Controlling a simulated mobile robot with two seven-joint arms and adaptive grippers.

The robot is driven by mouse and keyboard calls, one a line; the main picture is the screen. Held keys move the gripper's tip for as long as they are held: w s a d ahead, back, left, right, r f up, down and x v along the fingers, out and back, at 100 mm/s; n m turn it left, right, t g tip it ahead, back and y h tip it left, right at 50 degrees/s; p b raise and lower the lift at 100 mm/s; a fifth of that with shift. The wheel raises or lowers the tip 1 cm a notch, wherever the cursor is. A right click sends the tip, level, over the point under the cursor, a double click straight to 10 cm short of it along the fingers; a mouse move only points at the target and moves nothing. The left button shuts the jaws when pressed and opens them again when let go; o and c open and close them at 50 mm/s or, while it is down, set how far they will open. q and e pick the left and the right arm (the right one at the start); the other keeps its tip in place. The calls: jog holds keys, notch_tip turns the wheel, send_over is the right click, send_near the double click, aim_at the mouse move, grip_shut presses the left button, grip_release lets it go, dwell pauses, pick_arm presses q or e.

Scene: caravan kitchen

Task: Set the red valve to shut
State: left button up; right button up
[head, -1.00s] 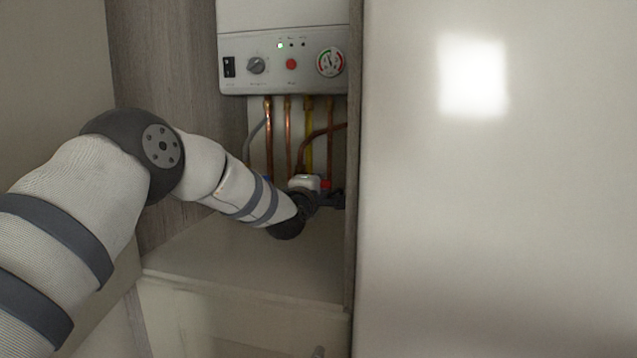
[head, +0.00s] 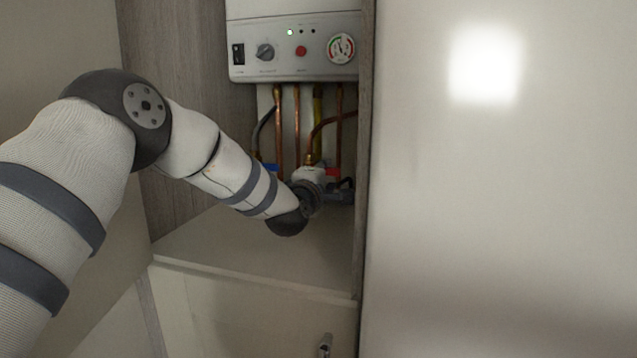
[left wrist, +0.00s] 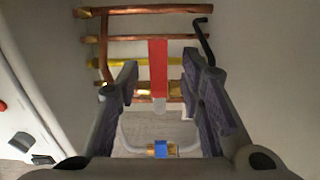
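The red valve (head: 332,172) is on the pipes under the boiler, partly hidden behind my left gripper in the head view. In the left wrist view its red lever (left wrist: 158,62) is a flat bar lying crosswise to the pipes. My left gripper (head: 342,192) is at the valve. The left wrist view shows its two fingers (left wrist: 160,82) spread, one on each side of the lever, with a gap on both sides. I cannot tell how deep the lever sits between them. My right gripper is not in view.
The boiler panel (head: 295,52) hangs above, with copper pipes (head: 297,120) and a yellow pipe (head: 317,105) below it. A blue valve (head: 271,168) is left of the red one. A cupboard wall (head: 366,150) stands close on the right. The shelf (head: 240,240) below is clear.

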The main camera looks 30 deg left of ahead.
pick_arm(q)
jog(key=v, duration=0.9)
